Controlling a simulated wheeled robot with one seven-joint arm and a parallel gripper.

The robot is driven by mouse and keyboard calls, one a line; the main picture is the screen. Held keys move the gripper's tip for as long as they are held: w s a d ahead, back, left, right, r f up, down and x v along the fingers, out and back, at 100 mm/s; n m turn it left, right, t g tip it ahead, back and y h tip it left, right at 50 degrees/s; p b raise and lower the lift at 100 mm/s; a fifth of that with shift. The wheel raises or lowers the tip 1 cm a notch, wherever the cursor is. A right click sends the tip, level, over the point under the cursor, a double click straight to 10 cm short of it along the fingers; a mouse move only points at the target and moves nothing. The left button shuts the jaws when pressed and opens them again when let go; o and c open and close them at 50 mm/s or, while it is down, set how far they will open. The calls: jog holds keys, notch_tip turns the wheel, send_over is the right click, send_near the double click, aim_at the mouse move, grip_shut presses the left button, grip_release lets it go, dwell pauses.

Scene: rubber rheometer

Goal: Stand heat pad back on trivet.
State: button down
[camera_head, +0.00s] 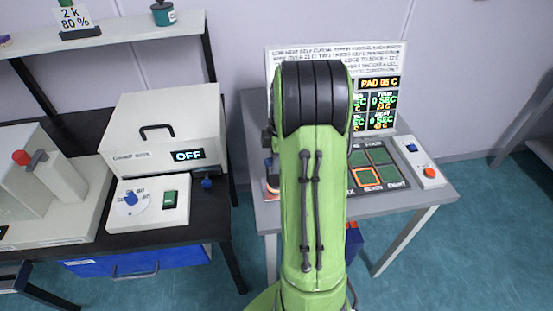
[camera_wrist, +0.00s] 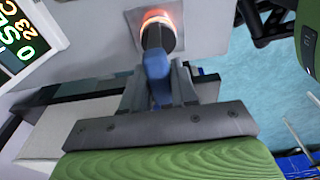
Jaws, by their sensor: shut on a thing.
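The heat pad (camera_wrist: 155,68) is in my gripper (camera_wrist: 160,92) in the wrist view. The jaws are shut on its blue handle. A dark neck runs up from the handle to a round end with a glowing orange-red rim. That end is over or on a grey-brown square (camera_wrist: 133,20) on the pale table top, which looks like the trivet; I cannot tell whether they touch. In the head view, my green arm hides the gripper. A small dark and orange piece, likely the heat pad (camera_head: 272,183), shows at the table's left side.
The grey table (camera_head: 430,195) bears a text board (camera_head: 385,55), a timer display (camera_head: 380,104), a mat with marked squares (camera_head: 380,172) and a button box (camera_head: 428,174). A black bench with a white oven box (camera_head: 155,130), reading OFF, stands to the left.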

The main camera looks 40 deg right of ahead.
jog(key=shift+f, duration=0.2)
jog(key=c, duration=0.8)
grip_release()
jog(key=r+p, duration=0.1)
jog(key=r, duration=0.4)
jog(key=d+r+p, duration=0.1)
jog(key=r+p, duration=0.1)
jog(key=r, duration=0.3)
jog(key=s+r+p, duration=0.1)
jog(key=r, duration=0.4)
jog(key=shift+d+r+p, duration=0.3)
jog(key=shift+r+p, duration=0.05)
jog(key=shift+p, duration=0.05)
